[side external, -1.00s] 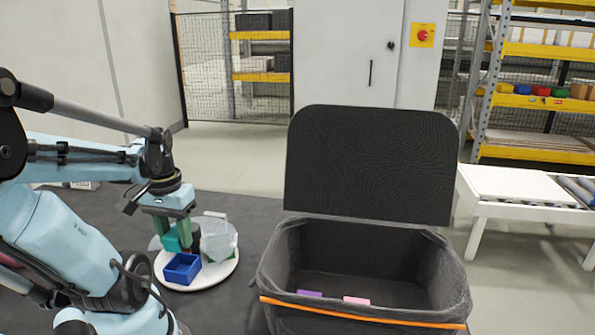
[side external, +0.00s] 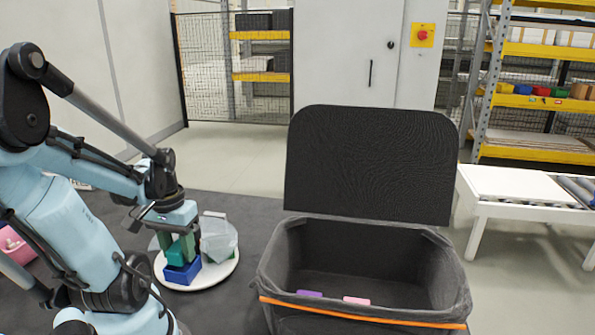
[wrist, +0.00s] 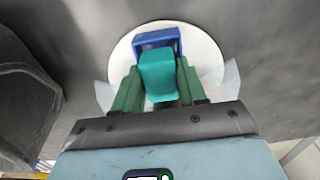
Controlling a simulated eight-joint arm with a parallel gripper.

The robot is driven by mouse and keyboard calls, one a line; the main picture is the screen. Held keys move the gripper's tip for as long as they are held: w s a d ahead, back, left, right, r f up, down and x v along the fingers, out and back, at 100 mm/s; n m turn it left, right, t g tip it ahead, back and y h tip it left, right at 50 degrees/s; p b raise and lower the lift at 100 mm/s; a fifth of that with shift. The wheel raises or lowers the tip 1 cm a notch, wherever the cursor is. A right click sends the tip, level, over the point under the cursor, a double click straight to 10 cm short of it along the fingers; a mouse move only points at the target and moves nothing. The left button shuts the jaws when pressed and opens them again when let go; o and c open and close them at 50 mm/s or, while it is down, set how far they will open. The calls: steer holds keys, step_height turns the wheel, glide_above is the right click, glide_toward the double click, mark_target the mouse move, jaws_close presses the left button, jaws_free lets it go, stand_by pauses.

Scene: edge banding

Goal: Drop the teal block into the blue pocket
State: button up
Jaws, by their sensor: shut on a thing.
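The teal block (wrist: 158,75) is held between the green fingers of my gripper (wrist: 156,88). In the side view the teal block (side external: 175,253) is at or just over the blue pocket (side external: 183,273), and my gripper (side external: 182,248) points down above it. In the wrist view the blue pocket (wrist: 157,38) shows just beyond the block, which covers its near part. I cannot tell whether the block's lower end is inside the pocket. The pocket stands on a round white plate (side external: 222,272).
A translucent grey container (side external: 219,238) stands on the plate beside the pocket. A large black lined bin (side external: 362,262) with a raised lid is to the right, holding a purple block (side external: 309,293) and a pink block (side external: 356,301). Dark mat (side external: 240,210) behind the plate is clear.

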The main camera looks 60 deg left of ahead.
stand_by(0.4)
steer(key=o, duration=1.1)
steer(key=shift+o, duration=0.2)
steer(key=shift+r, duration=3.55)
steer(key=w+d+r+m+t+h, duration=0.1)
steer(key=w+d+m, duration=0.5)
steer(key=d+m, duration=0.3)
steer(key=w+d+r+m+t, duration=0.1)
steer(key=w+d+m, duration=0.6)
steer(key=d, duration=0.4)
steer(key=w+n+t, duration=0.1)
steer(key=n, duration=0.1)
steer(key=w+a+f+n+t, duration=0.1)
steer(key=w+n+t, duration=0.1)
steer(key=w+n+t+y, duration=0.1)
steer(key=w+n+t, duration=0.1)
steer(key=n, duration=0.1)
steer(key=shift+a+f, duration=0.15)
steer(key=shift+a, duration=0.2)
